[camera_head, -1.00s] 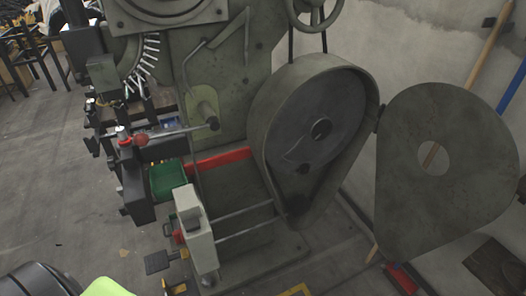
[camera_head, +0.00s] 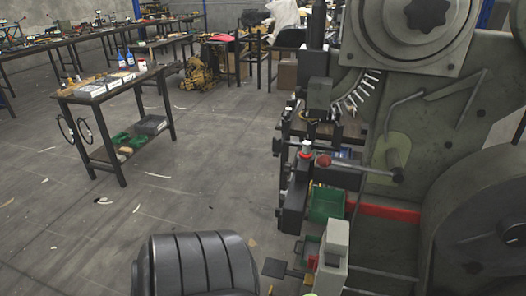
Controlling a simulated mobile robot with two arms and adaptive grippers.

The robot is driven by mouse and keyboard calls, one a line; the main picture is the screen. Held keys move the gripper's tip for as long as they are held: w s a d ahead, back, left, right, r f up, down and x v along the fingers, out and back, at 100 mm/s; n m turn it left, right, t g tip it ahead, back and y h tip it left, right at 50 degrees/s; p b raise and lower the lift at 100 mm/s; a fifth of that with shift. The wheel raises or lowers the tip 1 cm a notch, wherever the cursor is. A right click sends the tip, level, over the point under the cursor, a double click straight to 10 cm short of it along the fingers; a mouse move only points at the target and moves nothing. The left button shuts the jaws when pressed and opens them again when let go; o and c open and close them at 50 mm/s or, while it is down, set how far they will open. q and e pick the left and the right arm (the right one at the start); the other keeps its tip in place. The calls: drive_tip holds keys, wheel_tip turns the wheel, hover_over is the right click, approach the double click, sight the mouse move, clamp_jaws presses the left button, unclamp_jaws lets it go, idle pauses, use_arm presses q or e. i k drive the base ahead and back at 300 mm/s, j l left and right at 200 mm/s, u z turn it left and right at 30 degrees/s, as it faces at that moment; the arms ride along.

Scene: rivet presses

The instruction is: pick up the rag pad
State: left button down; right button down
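I cannot make out a rag pad for certain in the head view. A work table (camera_head: 118,86) stands at the left with bottles, boxes and small items on top, too small to tell apart. Its lower shelf holds a grey bin, a green tray and a small tan item that I cannot identify.
A large green-grey rivet press (camera_head: 425,150) fills the right side, with a green bin (camera_head: 326,204) on its near side. Long benches (camera_head: 105,38) line the back. The concrete floor (camera_head: 215,165) between the table and the press is mostly clear, with scattered scraps.

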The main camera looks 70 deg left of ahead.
sight(121, 159)
drive_tip(key=u, duration=3.4)
